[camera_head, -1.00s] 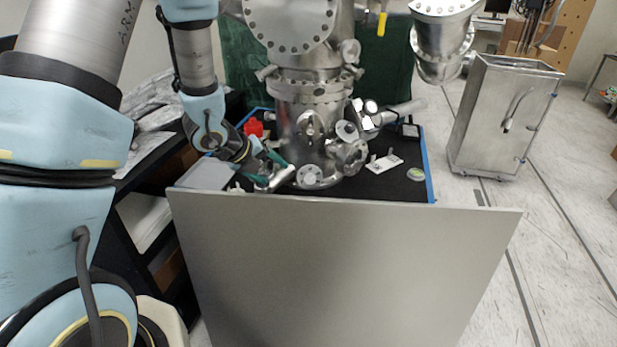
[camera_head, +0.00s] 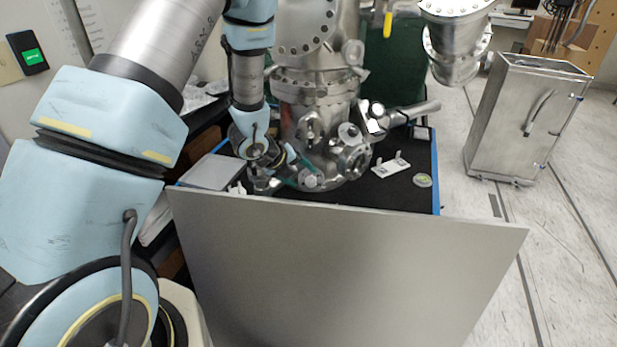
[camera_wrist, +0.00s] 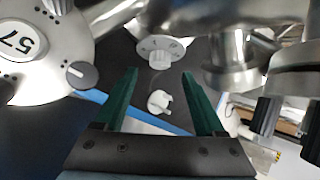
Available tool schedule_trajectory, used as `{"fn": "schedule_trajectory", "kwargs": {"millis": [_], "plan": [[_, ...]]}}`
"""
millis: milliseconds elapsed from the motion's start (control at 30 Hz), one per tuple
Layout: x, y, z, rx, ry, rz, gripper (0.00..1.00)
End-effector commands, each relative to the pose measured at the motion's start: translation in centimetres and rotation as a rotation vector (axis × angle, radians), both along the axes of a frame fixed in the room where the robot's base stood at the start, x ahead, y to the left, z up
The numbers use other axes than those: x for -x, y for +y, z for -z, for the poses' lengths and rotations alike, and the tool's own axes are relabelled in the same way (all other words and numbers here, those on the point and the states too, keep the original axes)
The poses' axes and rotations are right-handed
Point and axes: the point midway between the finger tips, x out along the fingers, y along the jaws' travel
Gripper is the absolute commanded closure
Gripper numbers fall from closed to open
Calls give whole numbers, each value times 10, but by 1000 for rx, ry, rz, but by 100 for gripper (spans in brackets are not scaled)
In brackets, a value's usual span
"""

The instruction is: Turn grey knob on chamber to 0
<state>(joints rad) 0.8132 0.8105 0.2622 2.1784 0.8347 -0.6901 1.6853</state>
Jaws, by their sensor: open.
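The metal chamber (camera_head: 315,115) stands on the black tabletop.
A loose white part (camera_wrist: 160,102) shows between my fingers. A white bracket (camera_head: 391,167) and a small round item (camera_head: 422,180) lie on the tabletop. A grey panel (camera_head: 340,265) stands along the front. Metal flanges (camera_wrist: 235,60) crowd the right of my fingers. A steel cabinet (camera_head: 515,120) stands right.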

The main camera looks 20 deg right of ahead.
Motion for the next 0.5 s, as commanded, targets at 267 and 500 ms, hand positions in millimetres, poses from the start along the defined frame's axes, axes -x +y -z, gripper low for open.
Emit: {"fn": "schedule_trajectory", "kwargs": {"millis": [267,500], "plan": [[-10,-23,27,-1,0,2,28],[-12,-29,36,1,-1,0,28]]}}
